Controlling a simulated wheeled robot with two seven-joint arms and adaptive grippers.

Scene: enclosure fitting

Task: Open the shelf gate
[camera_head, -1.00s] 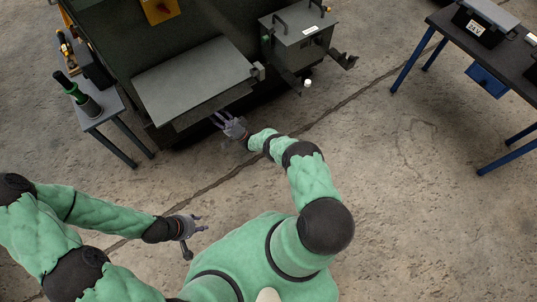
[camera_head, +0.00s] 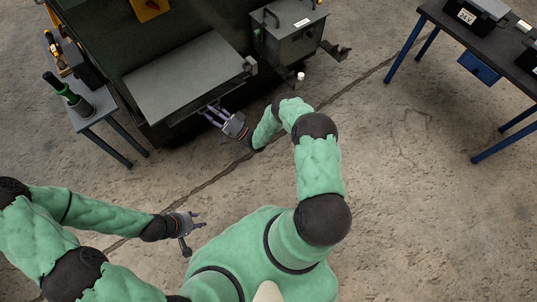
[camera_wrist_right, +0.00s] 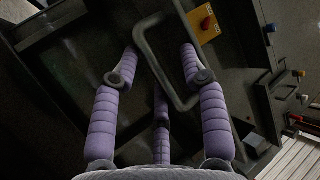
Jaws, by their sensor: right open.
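A grey flat panel (camera_head: 187,76) is on the front of the dark machine in the head view; I cannot tell whether it is the shelf gate itself. In the right wrist view a grey looped bar handle (camera_wrist_right: 157,68) stands between the spread purple fingers of my right gripper (camera_wrist_right: 162,62). The fingers look open around it, and contact cannot be told. In the head view my right gripper (camera_head: 209,111) is at the panel's lower right edge. My left gripper (camera_head: 197,220) is open and empty over the floor, away from the machine.
A grey box with handles (camera_head: 289,36) is right of the panel, with a small white-topped item (camera_head: 300,76) by it. A dark workbench (camera_head: 510,60) stands right. Open floor lies between.

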